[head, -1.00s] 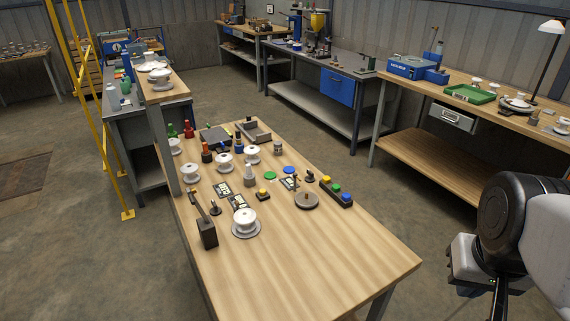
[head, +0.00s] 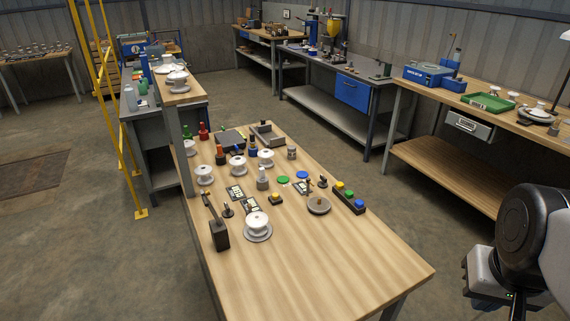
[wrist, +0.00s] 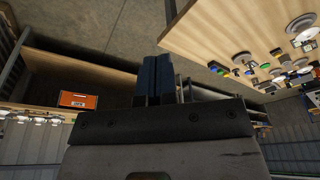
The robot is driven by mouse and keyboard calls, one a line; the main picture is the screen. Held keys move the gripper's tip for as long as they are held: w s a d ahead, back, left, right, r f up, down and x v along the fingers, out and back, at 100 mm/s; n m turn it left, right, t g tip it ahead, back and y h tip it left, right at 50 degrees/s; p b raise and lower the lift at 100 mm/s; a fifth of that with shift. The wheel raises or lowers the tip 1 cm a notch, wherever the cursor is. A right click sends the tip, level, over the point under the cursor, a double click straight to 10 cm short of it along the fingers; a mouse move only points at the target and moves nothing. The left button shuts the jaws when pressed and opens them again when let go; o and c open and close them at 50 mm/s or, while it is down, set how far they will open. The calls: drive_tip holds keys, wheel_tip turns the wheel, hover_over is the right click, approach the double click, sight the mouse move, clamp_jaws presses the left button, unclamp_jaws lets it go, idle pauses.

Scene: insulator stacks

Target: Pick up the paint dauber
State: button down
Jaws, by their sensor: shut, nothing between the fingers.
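Several small bottles with coloured tops stand at the far part of the wooden table: a green one (head: 187,135), a red one (head: 203,130), an orange-red one (head: 221,154), a blue one (head: 252,148) and a pale grey one (head: 263,179). I cannot tell which of these is the paint dauber. My gripper (wrist: 156,58) shows dark blue fingers pressed together in the wrist view, with nothing between them. It is well apart from the table and its objects. In the head view my arm is at the lower right and the fingertips are not visible.
The wooden table (head: 330,262) is bare at its near end. White insulators (head: 257,225), a dark block with a handle (head: 219,235), a round grey disc (head: 319,205) and a button strip (head: 348,197) crowd the rest. A yellow ladder frame (head: 120,130) stands left.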

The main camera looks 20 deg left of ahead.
drive_tip(key=c, duration=1)
unclamp_jaws()
drive_tip(key=shift+o, duration=0.2)
